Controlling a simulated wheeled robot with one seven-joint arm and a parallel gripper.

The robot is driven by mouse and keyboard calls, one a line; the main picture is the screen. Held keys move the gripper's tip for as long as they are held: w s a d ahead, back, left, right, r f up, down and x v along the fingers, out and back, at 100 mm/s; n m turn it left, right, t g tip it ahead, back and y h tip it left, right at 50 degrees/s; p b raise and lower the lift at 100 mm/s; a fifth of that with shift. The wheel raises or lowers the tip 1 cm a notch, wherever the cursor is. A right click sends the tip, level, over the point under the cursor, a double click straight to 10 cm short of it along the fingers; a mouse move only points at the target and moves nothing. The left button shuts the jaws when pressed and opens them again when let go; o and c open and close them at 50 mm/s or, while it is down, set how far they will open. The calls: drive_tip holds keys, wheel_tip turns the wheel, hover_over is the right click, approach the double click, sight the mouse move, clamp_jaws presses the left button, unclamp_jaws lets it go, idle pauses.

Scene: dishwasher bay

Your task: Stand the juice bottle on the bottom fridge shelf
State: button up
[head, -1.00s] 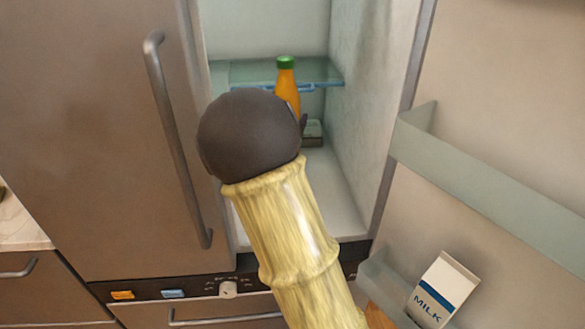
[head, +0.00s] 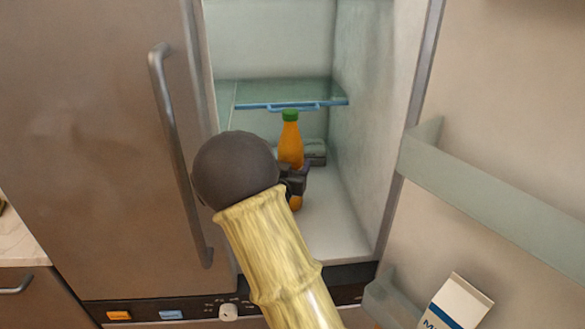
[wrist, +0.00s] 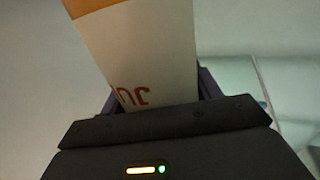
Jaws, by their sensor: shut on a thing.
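The juice bottle (head: 291,148) is orange with a green cap and stands upright inside the open fridge, below the glass shelf. My gripper (head: 296,184) is shut around its lower half. The bottle's pale label with brown lettering fills the wrist view (wrist: 150,55) between the fingers. The bottom fridge shelf (head: 335,225) is the pale floor of the compartment. The bottle's base is close to it, but I cannot tell whether it touches.
A glass shelf with a blue front edge (head: 290,105) lies just above the bottle cap. A grey container (head: 315,150) sits behind the bottle. The open door at right has a rack (head: 500,200) and a milk carton (head: 455,305). Shelf floor front right is clear.

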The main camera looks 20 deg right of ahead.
drive_tip(key=shift+f, duration=0.2)
drive_tip(key=o, duration=1.7)
drive_tip(key=shift+f, duration=0.1)
drive_tip(key=v, duration=0.7)
drive_tip(key=shift+s, duration=0.3)
drive_tip(key=shift+a, duration=0.15)
